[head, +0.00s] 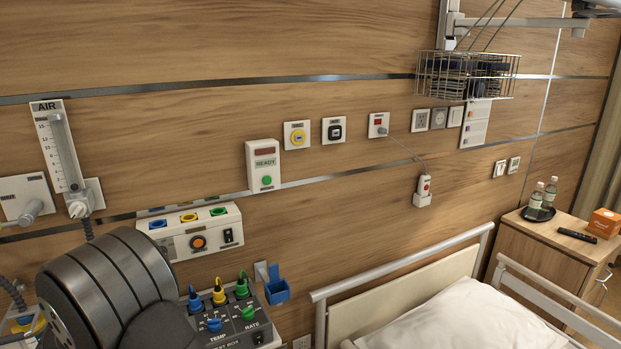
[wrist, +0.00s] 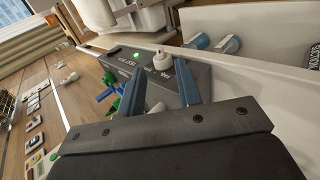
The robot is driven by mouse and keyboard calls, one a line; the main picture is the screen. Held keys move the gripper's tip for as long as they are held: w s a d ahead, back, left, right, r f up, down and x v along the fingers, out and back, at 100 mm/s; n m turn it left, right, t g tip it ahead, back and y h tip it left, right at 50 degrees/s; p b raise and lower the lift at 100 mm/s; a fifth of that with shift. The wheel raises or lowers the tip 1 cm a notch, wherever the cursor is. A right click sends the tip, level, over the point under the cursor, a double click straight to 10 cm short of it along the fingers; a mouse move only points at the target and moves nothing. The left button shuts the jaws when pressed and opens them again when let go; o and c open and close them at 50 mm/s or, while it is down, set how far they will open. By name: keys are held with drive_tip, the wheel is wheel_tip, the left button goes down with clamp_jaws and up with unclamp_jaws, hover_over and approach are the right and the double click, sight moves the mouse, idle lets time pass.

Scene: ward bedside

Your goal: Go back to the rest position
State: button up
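My gripper (wrist: 157,72) shows in the wrist view, with two blue-grey fingers spread apart and nothing held between them. Beyond the fingers lies a dark grey test box (wrist: 145,68) with a lit green light and a white knob; I cannot tell the exact distance to it. In the head view my dark, rounded arm part fills the lower left, and my fingers do not show there. The test box (head: 232,322) stands just right of my arm, partly hidden by it, with blue, yellow and green plugs and knobs on its top.
A wall panel with coloured sockets (head: 190,232) and an air flowmeter (head: 62,150) are close behind my arm. A blue holder (head: 277,291) hangs beside the box. The bed rail (head: 400,262) and pillow (head: 465,325) are to the right, then a bedside cabinet (head: 540,245) with bottles.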

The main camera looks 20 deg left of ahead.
drive_tip(key=shift+x, duration=2.8)
drive_tip(key=v, duration=1.8)
drive_tip(key=x, duration=1.8)
drive_tip(key=shift+w, duration=0.1)
drive_tip(key=g+y, duration=0.2)
drive_tip(key=shift+w+d+r+g+y, duration=0.2)
drive_tip(key=shift+d+r+g+y, duration=0.1)
drive_tip(key=shift+g+y, duration=0.1)
drive_tip(key=g+y, duration=0.3)
drive_tip(key=shift+w+d, duration=0.3)
drive_tip(key=shift+r+g+y, duration=0.3)
drive_tip(key=shift+r, duration=1.55)
